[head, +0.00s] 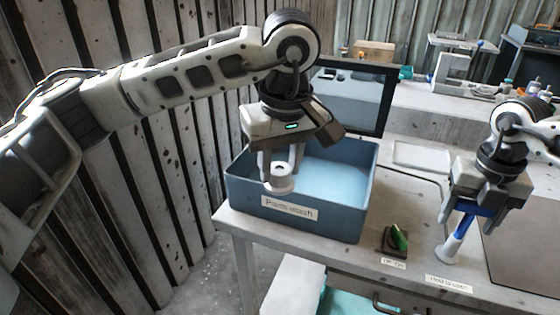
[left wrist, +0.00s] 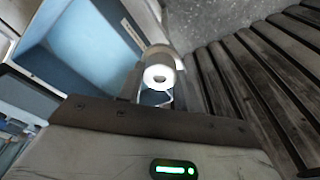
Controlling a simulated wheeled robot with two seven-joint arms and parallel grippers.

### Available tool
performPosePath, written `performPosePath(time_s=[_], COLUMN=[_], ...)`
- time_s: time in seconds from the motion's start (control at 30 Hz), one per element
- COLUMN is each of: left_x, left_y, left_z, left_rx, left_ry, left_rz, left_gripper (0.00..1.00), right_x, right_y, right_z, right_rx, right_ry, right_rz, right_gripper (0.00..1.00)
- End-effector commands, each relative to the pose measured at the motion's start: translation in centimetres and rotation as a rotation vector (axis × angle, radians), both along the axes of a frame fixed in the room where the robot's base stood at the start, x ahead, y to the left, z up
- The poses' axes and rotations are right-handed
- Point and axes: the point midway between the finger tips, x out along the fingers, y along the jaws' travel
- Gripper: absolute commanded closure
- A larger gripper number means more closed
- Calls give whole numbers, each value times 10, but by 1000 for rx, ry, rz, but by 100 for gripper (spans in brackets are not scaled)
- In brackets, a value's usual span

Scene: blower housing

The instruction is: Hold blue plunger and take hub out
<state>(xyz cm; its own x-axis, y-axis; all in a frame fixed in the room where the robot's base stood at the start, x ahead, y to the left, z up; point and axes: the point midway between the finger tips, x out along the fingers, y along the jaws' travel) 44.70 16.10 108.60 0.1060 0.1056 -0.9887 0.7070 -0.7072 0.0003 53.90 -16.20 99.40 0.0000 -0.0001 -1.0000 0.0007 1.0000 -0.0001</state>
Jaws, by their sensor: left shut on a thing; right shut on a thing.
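My left gripper (head: 280,168) is shut on the hub (head: 279,183), a short light-grey cylinder with a central hole. It holds the hub over the front left part of the blue parts-wash bin. In the left wrist view the hub (left wrist: 160,77) sits between the fingers (left wrist: 158,88), its holed end facing the camera. My right gripper (head: 482,208) is shut on the blue plunger (head: 466,222), which stands upright at the right of the bench. Below the plunger's blue part is a white, flared base (head: 449,250). The fingers partly hide the plunger's top.
The blue bin (head: 315,231), labelled "Parts wash", stands at the bench's left edge; its wall also shows in the left wrist view (left wrist: 118,25). A green switch (head: 399,238) on a dark base and a "Hold to open" label (head: 449,285) are near the front.

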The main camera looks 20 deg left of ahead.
Motion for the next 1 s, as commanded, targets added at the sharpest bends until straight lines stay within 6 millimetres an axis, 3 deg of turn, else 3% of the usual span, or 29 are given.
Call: performPosePath(time_s=[0.43, 0.73, 0.77, 0.83, 1.0], left_x=[0, 0, 0, 0, 0], left_y=[0, 0, 0, 0, 0], left_z=[0, 0, 0, 0, 0], left_rx=[-1, -1, -1, -1, -1], left_ry=[-1, -1, -1, -1, -1], left_rz=[0, 0, 0, 0, 0], left_gripper=[95, 95, 95, 95, 95], right_x=[0, 0, 0, 0, 0], right_y=[0, 0, 0, 0, 0], right_z=[27, 30, 30, 30, 31], right_rx=[-1, -1, -1, -1, -1], right_ry=[0, 1, 1, 1, 0], right_rz=[-1, -1, -1, -1, 0], right_gripper=[61, 61, 36, 16, 13])
